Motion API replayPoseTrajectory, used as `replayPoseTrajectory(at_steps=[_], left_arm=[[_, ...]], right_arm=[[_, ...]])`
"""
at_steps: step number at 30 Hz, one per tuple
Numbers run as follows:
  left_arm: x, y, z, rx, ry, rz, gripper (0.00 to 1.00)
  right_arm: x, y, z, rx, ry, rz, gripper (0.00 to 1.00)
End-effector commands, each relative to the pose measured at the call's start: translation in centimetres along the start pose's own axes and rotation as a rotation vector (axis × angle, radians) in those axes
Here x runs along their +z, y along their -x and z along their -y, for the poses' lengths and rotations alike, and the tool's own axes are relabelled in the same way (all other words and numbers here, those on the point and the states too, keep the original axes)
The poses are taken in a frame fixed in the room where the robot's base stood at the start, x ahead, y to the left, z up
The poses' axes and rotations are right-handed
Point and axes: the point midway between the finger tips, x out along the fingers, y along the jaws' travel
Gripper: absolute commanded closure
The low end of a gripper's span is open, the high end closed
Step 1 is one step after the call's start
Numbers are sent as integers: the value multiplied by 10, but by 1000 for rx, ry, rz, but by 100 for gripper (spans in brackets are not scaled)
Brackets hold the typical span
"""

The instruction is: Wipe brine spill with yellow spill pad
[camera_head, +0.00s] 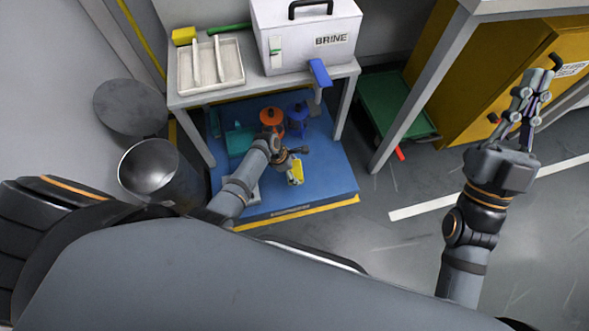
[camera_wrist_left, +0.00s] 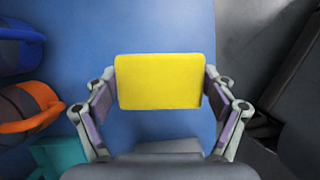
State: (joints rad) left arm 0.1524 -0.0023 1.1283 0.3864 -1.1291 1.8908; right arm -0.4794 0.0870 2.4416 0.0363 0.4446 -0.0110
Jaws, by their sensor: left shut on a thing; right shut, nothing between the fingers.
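The yellow spill pad (camera_wrist_left: 160,82) is held between the two fingers of my left gripper (camera_wrist_left: 160,100) in the left wrist view. In the head view the pad (camera_head: 297,172) shows small, at my left gripper (camera_head: 292,166) above the blue platform (camera_head: 325,178) under the table. I cannot tell whether the pad touches the platform. No brine spill can be made out clearly on the blue surface. My right gripper (camera_head: 530,98) is shut and empty, raised at the right over the grey floor.
A white BRINE box (camera_head: 308,45) with a blue tap (camera_head: 319,72) stands on the table (camera_head: 255,83), beside a white tray (camera_head: 211,66). Orange (camera_head: 272,118) and blue (camera_head: 297,114) containers stand on the platform beyond the gripper. A metal bin (camera_head: 150,168) stands at left. A yellow cabinet (camera_head: 480,85) is at right.

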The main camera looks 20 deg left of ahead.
Motion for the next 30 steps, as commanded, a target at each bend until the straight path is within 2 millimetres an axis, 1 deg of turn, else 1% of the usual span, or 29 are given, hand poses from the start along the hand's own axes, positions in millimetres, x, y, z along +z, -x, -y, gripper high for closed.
replayPoseTrajectory(at_steps=[18, 24, 30], left_arm=[[2, 7, 1, -1, -2, 0, 46], [2, 8, 1, -1, -2, 0, 46], [2, 8, 1, -1, -2, 0, 46]], right_arm=[[55, 16, -1, 9, -18, 251, 100], [66, 21, -1, 10, -21, 303, 100], [69, 22, -1, 10, -22, 316, 100]])
